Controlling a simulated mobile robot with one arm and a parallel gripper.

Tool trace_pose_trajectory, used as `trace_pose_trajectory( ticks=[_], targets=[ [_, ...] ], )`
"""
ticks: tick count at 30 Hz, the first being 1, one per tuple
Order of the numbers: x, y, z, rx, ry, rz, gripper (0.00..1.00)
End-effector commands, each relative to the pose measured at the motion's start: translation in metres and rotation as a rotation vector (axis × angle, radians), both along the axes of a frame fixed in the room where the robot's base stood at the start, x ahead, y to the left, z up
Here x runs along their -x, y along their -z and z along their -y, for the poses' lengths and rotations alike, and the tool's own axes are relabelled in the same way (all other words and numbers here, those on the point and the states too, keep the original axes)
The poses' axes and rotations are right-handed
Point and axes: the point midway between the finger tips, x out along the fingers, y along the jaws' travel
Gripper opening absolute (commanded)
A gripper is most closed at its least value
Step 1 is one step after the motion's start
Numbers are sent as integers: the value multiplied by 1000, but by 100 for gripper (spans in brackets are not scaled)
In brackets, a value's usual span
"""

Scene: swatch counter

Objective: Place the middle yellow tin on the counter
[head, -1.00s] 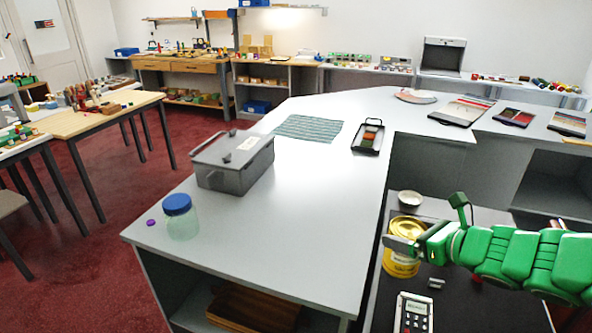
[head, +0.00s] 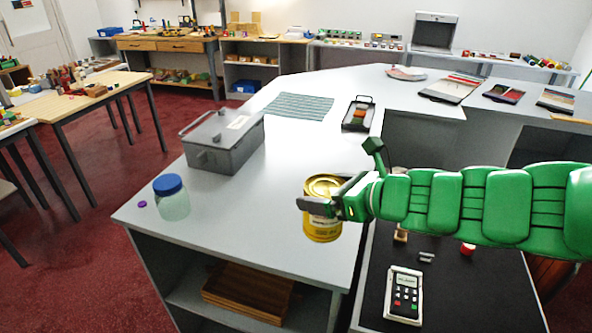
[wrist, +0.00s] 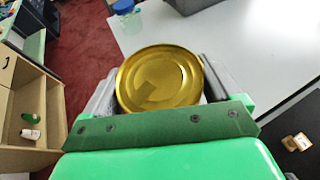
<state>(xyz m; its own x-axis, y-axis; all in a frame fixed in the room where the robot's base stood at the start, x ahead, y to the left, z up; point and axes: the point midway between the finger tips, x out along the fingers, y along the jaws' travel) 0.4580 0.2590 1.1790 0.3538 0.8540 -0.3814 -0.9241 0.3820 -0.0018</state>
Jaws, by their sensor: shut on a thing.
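The yellow tin (head: 322,228) is upright in my gripper (head: 318,205), which is shut around its upper part. In the head view the tin shows against the near right part of the grey counter (head: 290,140). I cannot tell how far it is above the surface. In the wrist view the tin's round gold lid (wrist: 160,78) lies between the two fingers, and the lid hides what is below. The lid overlaps the counter's edge there, with red floor to the left.
A glass jar with a blue lid (head: 171,200) and a grey metal box (head: 225,142) stand left of the tin. A striped mat (head: 298,105) and a small tray (head: 358,115) lie farther back. A card reader (head: 403,295) lies on the lower black surface. The counter's middle is clear.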

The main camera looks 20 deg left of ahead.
Motion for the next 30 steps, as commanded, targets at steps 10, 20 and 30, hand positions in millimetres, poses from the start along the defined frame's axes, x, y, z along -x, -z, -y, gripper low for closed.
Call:
trace_pose_trajectory(
  ticks=[10, 20, 30],
  targets=[
    [-31, 18, -19, -1, -2, -4, 36],
    [-65, 33, -37, -1, 0, -2, 36],
    [-90, 63, -51, -1, 1, -5, 36]
  ],
)
